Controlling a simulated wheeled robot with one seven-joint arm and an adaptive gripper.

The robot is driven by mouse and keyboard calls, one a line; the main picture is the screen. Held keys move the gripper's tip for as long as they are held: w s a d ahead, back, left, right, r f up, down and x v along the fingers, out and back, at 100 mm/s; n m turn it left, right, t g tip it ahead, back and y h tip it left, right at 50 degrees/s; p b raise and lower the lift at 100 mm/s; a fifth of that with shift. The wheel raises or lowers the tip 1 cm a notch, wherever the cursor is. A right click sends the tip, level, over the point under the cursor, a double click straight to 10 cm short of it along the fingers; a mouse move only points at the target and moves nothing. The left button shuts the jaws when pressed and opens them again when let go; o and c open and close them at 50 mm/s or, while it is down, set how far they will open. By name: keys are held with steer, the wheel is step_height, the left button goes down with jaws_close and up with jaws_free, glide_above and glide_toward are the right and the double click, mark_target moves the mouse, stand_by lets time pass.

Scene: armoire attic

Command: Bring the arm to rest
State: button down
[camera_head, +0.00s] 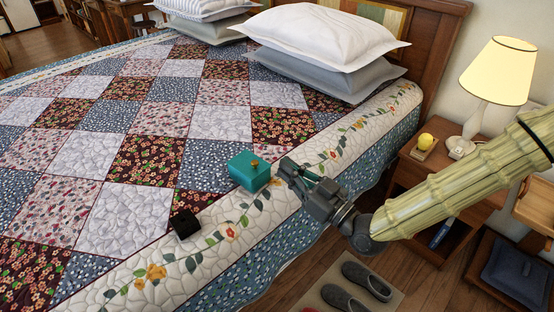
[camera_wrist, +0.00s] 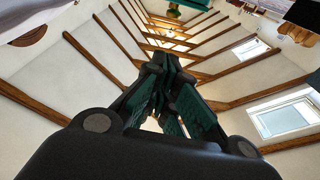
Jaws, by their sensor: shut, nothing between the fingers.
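My gripper (camera_head: 287,166) is at the bed's near right edge, just right of a teal box with a small gold knob (camera_head: 245,172). From this angle I cannot tell whether they touch. In the wrist view my gripper's dark fingers (camera_wrist: 160,66) are closed together with nothing between them. My arm reaches in from the right of the head view, over the side of the bed. A teal shape shows at the top edge of the wrist view, cut off.
A small black cube (camera_head: 185,223) lies on the patchwork quilt (camera_head: 110,205). Pillows (camera_head: 320,38) are at the headboard. A nightstand (camera_head: 412,178) with a lit lamp (camera_head: 497,72) and a yellow object (camera_head: 426,141) stands beyond my arm. Slippers (camera_head: 367,280) lie on the floor mat.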

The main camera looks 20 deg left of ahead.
steer(key=shift+s+d+f, duration=0.15)
steer(key=shift+s+d, duration=0.05)
steer(key=shift+d, duration=0.25)
steer(key=s+d+f+m+h, duration=0.25)
steer(key=d+f, duration=0.25)
steer(key=f, duration=0.4)
steer(key=s+d+f+m+g+h, duration=0.1)
steer(key=d+f+m+h, duration=0.3)
steer(key=f, duration=0.6)
steer(key=s+d+f+m+h, duration=0.1)
steer(key=s+d+f+h, duration=0.1)
steer(key=d+f+h, duration=0.5)
steer(key=s+d+f+m+g, duration=0.25)
steer(key=s+d+f, duration=0.35)
steer(key=d+f, duration=0.35)
steer(key=s+d+f+m+g+h, duration=0.1)
steer(key=s+d+f+m+h, duration=0.15)
steer(key=s+d, duration=0.4)
steer(key=s+d+f+m+g+h, duration=0.1)
steer(key=s+d+f+g+h, duration=0.15)
steer(key=s+d, duration=0.45)
step_height(320, 180, up, 16)
steer(key=w+d+p, duration=0.1)
steer(key=p, duration=1.6)
steer(key=shift+d, duration=0.35)
steer(key=c, duration=2.2)
jaws_free()
steer(key=shift+f+m+h, duration=0.1)
steer(key=shift+m+h, duration=0.15)
